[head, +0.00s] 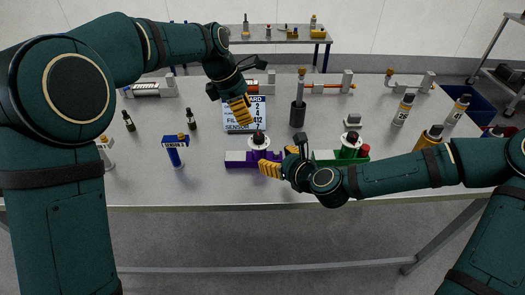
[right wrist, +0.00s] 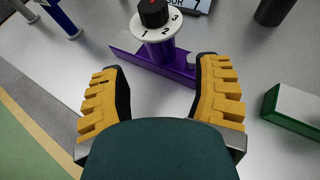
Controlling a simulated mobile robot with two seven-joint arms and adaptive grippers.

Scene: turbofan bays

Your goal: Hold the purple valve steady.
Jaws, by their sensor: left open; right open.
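The purple valve (head: 238,159) stands on the grey table near its front edge. It has a long purple base and a white numbered dial with a black knob on top; it also shows ahead in the right wrist view (right wrist: 179,64). My right gripper (head: 280,160) is open at the right end of the valve. In the right wrist view its yellow fingers (right wrist: 160,66) are spread wide on the near side of the base, with nothing between them. My left gripper (head: 241,108) is open and empty above the table, behind the valve and in front of the sign.
A white lettered sign (head: 258,115) stands behind the valve. A green valve (head: 348,153) is to the right, beyond my right gripper. A blue-topped tool (head: 174,148) stands to the left. A black cylinder (head: 298,115) and several bottles stand farther back and right.

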